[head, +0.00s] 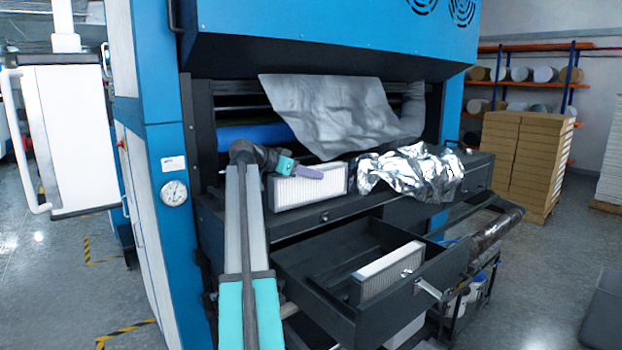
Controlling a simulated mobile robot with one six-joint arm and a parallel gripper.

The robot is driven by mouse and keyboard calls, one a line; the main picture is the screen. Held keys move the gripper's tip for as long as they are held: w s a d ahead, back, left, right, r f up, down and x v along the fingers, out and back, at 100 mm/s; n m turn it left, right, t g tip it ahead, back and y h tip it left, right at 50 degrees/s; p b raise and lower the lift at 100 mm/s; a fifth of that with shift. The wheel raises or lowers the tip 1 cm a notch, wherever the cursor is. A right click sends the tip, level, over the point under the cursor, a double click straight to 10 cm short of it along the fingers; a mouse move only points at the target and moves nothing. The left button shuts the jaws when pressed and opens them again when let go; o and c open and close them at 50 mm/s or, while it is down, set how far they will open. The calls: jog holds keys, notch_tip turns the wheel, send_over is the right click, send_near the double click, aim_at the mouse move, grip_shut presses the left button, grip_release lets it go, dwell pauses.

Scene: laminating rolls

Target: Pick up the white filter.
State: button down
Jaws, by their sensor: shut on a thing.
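A white pleated filter (309,190) with a dark frame stands upright on its long edge at the black ledge under the blue machine. My gripper (310,172) comes from the left and is shut on this filter at its top edge, its purple tip in front of the pleats. I cannot tell whether the filter touches the ledge or is slightly off it. A second white filter (390,271) stands upright inside the open black drawer (352,305) below, apart from my gripper.
Crumpled silver foil (410,170) lies on the ledge just right of the held filter. A grey sheet (335,110) hangs behind it from the rolls. The open drawer juts out below. Stacked boxes (527,155) stand at the right, with open floor before them.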

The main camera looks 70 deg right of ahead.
notch_tip(320, 180, up, 17)
jog(key=b, duration=0.1)
dwell(0.7)
jog(key=shift+r, duration=0.1)
dwell(0.5)
